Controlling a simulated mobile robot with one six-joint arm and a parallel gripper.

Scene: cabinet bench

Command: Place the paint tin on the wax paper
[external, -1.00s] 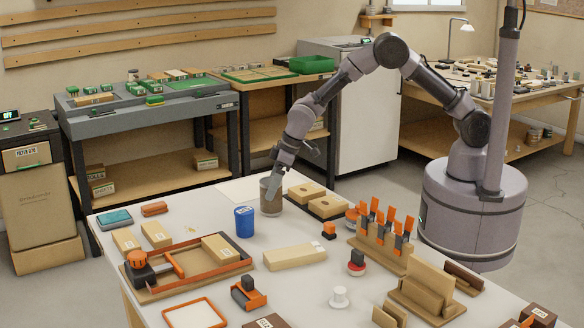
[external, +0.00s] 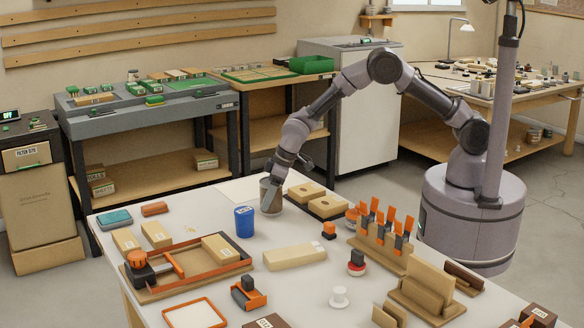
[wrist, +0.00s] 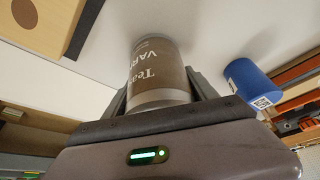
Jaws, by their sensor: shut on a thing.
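A grey-brown tin (external: 271,200) stands upright near the back edge of the white table. Its label in the wrist view (wrist: 155,72) shows "Teak" and part of a second word, "VAR". My gripper (external: 273,182) is shut on it, with one finger on each side, as the wrist view also shows (wrist: 160,90). I cannot tell any gap between the tin's base and the table. A pale flat sheet, seemingly the wax paper (external: 236,191), lies at the table's back edge, just behind and left of the tin, partly hidden by it.
A blue tin (external: 244,222) stands close to the left of the held tin. The sheet looks bare.

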